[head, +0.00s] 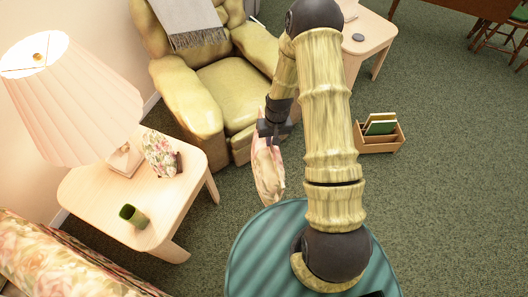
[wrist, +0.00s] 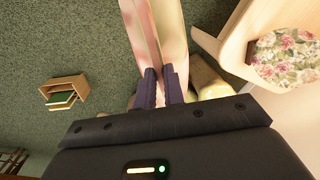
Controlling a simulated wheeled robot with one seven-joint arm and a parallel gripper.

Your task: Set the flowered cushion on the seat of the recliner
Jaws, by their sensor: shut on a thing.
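My gripper (head: 271,131) is shut on the flowered cushion (head: 268,172), a pale pink and cream cushion seen nearly edge-on. It hangs below the gripper, in the air in front of the recliner. In the wrist view, the cushion (wrist: 167,30) runs up from between my fingers (wrist: 161,78). The recliner (head: 190,100) is yellow-green leather, at the upper middle of the head view. Its seat (head: 233,88) is bare, to the upper left of the gripper. A grey throw (head: 188,22) hangs over its back. My arm hides part of its right side.
A light wood side table (head: 95,195) stands left, holding a lamp (head: 70,100), another flowered item (head: 159,152) and a green cup (head: 133,216). A wooden rack (head: 378,140) sits on the floor at right. Another small table (head: 365,38) stands behind.

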